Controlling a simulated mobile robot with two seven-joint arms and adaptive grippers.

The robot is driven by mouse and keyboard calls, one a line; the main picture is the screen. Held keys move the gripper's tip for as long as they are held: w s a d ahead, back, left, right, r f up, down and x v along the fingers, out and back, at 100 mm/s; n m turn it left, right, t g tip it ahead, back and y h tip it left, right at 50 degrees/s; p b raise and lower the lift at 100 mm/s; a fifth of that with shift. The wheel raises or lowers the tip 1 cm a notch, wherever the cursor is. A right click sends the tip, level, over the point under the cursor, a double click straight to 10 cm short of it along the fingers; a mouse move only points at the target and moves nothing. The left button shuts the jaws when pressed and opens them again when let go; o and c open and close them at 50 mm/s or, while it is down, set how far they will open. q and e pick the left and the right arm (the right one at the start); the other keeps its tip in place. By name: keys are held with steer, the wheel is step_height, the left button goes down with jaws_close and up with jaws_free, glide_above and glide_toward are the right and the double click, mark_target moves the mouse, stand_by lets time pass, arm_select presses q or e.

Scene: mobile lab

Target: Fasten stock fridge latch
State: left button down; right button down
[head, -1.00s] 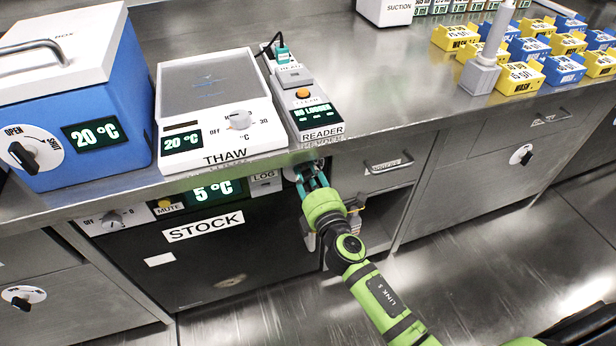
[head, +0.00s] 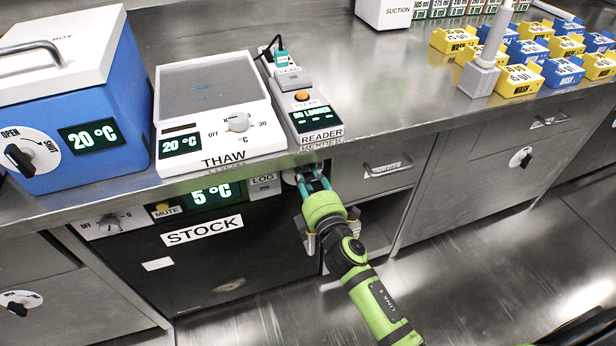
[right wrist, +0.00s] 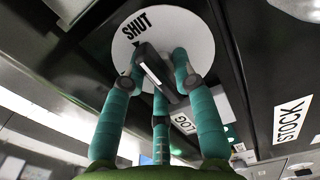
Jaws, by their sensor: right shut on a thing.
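The stock fridge (head: 262,257) has a dark front under the counter, with a STOCK label and a 5 °C display. Its latch is a dark handle (right wrist: 153,68) on a white round plate (right wrist: 191,32), seen close in the right wrist view. One end of the handle lies close to the word SHUT; the word OPEN is not visible. My right gripper (head: 313,182) is at the fridge's top right corner, its teal fingers shut on the handle from both sides. In the head view the fingers hide most of the latch. My left gripper is not in view.
The counter edge (head: 400,128) runs just above my right gripper. The thaw plate (head: 215,95) and reader (head: 318,118) stand on the counter above it. A drawer (head: 385,172) and an open recess lie right of the fridge. The floor (head: 480,270) in front is clear.

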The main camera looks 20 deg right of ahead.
steer(key=shift+a+r, duration=0.1)
steer(key=shift+r, duration=0.2)
steer(key=c, duration=1.1)
jaws_free()
steer(key=shift+f, duration=0.1)
steer(key=s, duration=1.2)
steer(key=shift+d, duration=0.2)
